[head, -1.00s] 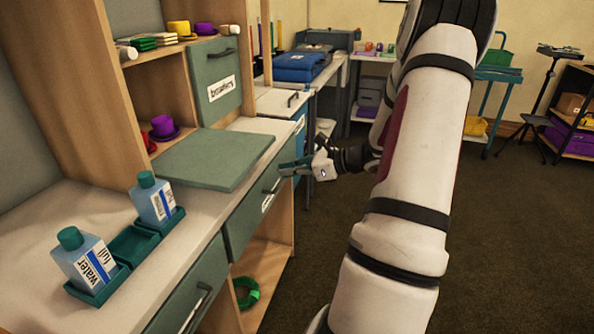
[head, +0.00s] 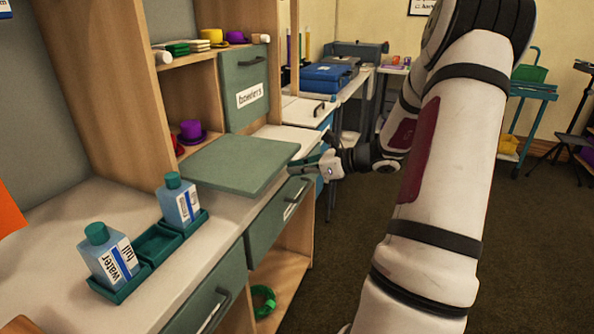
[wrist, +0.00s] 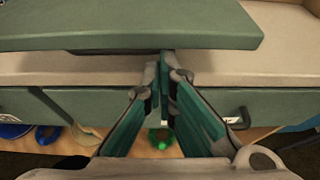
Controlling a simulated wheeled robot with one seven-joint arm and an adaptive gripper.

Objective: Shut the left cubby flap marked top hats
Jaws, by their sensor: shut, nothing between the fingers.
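The left cubby flap (head: 240,164) is a green panel hinged down, lying open and roughly level above the counter. Its label is not visible. The open cubby (head: 190,98) behind it holds a purple hat (head: 192,132) and part of a red hat (head: 178,148). My gripper (head: 298,164) is shut and empty, just off the flap's front right side. In the wrist view my closed fingertips (wrist: 164,72) are at the flap's front edge (wrist: 130,42), seemingly low beside or under it; contact cannot be told.
The right flap marked bowlers (head: 246,86) is shut. Two water bottles (head: 110,255) stand in green trays on the counter (head: 60,225). Drawers with handles (head: 280,215) are below the flap. Small hats and a white roll sit on the upper shelf. Floor at right is open.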

